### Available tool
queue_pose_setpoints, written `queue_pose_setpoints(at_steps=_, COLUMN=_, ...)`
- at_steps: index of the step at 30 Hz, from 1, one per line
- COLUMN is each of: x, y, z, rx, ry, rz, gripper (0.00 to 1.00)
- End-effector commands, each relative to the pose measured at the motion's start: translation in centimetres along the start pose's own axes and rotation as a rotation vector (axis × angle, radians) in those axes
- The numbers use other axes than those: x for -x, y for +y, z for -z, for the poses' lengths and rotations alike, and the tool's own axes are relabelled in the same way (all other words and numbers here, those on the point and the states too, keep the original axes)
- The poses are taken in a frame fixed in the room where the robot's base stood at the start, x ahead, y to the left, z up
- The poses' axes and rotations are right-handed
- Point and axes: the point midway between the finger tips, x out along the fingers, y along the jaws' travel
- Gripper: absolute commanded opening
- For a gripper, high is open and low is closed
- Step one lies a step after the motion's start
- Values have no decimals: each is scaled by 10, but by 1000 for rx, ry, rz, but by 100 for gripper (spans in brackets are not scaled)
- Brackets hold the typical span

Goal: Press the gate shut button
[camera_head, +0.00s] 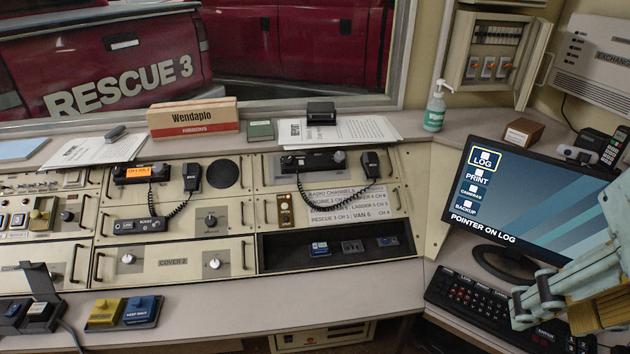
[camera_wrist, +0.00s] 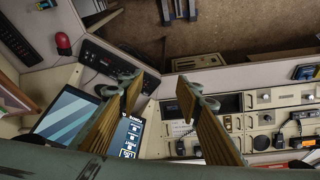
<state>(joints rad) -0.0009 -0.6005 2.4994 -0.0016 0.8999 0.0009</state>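No button that I can read as gate shut shows. A dark two-button box with a yellow button (camera_head: 104,310) and a blue button (camera_head: 139,309) lies on the front desk ledge at lower left; its small labels are unclear. Left of it are small dark switch boxes (camera_head: 38,311), one with a raised cover. A blue and dark box (camera_wrist: 305,72) at the right edge of the wrist view looks like the two-button box. My gripper (camera_head: 532,298) is at lower right, over the keyboard area, far from these boxes. In the wrist view its two fingers (camera_wrist: 157,84) are apart with nothing between them.
A monitor (camera_head: 535,200) reading "POINTER ON LOG" and a black keyboard (camera_head: 480,303) are beside my gripper. Radio handsets (camera_head: 192,176) with coiled cords hang on the console panel. A recessed tray (camera_head: 283,254) holds small dark modules. The ledge (camera_head: 270,301) between is largely clear.

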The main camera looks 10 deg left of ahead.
Motion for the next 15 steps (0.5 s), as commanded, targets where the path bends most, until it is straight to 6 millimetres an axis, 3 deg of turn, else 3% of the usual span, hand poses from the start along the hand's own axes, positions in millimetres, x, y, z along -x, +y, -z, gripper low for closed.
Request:
queue_pose_setpoints(at_steps=10, x=0, y=0, z=0, rx=0, ry=0, rz=0, gripper=0)
queue_pose_setpoints(at_steps=15, x=0, y=0, z=0, rx=0, ry=0, rz=0, gripper=0)
